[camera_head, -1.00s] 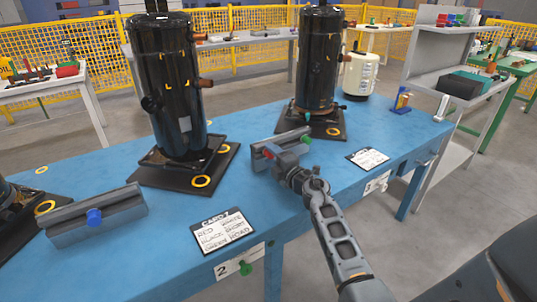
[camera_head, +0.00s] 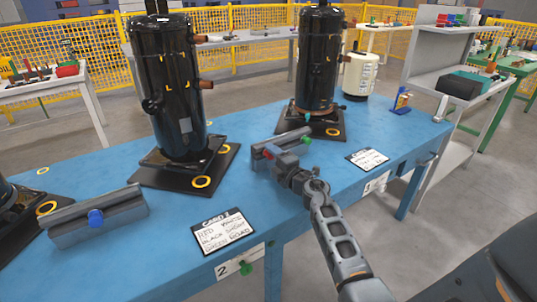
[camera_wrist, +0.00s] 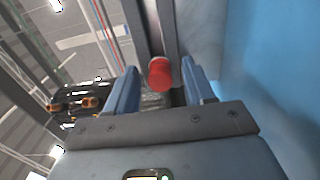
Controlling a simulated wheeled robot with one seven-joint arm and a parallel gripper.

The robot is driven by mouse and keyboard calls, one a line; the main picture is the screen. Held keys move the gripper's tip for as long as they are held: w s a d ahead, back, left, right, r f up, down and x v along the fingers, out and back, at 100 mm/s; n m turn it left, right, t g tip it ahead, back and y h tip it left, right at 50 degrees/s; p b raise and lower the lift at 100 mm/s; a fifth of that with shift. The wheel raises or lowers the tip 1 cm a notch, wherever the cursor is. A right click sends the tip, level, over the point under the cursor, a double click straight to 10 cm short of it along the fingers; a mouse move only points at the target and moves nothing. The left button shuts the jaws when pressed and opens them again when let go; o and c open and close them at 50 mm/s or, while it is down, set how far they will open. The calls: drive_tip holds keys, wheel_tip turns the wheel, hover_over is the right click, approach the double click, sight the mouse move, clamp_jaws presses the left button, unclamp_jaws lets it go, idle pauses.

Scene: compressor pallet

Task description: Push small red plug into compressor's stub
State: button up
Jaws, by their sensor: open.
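A small red plug (camera_wrist: 160,74) shows in the wrist view between the two fingers of my open gripper (camera_wrist: 158,84), with a gap on each side. In the head view the red plug (camera_head: 268,154) is a small spot at the front of a grey rail block (camera_head: 290,137), beside my gripper (camera_head: 276,158). Two tall black compressors stand behind on dark base plates: one at left (camera_head: 172,90) with copper stubs (camera_head: 205,84) on its side, one at right (camera_head: 318,65) with a stub (camera_head: 344,59). A green plug (camera_head: 306,140) is next to my gripper.
The blue table (camera_head: 110,165) carries another grey block (camera_head: 98,215) with a blue plug (camera_head: 95,218), and two label cards, one in front (camera_head: 227,231) and one at right (camera_head: 367,159).

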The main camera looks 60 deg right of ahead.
clamp_jaws()
idle(0.6)
drive_tip(key=shift+s, duration=0.1)
drive_tip(key=shift+p+v, duration=0.7)
drive_tip(key=shift+v, duration=2.2)
